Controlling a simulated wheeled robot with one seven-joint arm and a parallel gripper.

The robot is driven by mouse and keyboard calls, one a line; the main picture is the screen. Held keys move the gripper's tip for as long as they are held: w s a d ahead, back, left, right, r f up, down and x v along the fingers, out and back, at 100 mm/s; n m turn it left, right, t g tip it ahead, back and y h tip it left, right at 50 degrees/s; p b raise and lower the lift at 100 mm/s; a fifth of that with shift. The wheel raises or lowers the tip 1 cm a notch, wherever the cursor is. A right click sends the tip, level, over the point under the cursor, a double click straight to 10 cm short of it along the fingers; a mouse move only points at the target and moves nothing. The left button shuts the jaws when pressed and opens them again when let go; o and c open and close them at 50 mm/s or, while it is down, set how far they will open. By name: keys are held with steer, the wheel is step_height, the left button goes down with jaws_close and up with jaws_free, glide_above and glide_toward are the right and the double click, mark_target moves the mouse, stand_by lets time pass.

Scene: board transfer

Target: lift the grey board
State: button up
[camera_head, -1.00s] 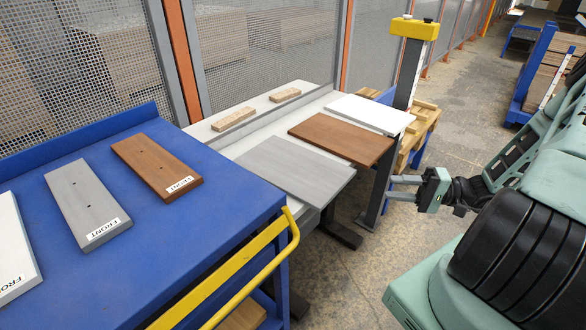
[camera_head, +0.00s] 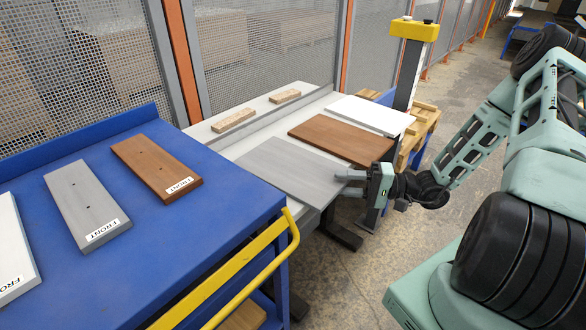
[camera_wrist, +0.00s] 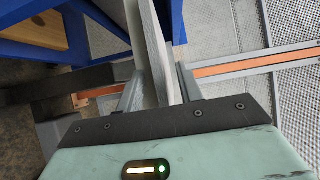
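The grey board (camera_head: 290,170) lies flat on the white table, with its right end at the table's edge. It also shows in the wrist view (camera_wrist: 152,40), running up between my fingers. My gripper (camera_head: 346,184) is at the board's right end, one finger above the board and one lower. In the wrist view my gripper (camera_wrist: 158,80) has its fingers apart on either side of the board's edge, and a gap seems to show. A smaller grey board (camera_head: 86,205) marked FRONT lies on the blue table.
A brown board (camera_head: 342,138) and a white board (camera_head: 370,114) lie behind the grey one. Two small wood blocks (camera_head: 233,120) sit along the back of the white table (camera_head: 227,150). The blue table (camera_head: 180,240) has a yellow rail (camera_head: 225,280) at its right. Mesh fencing stands behind.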

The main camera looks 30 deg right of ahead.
jaws_close()
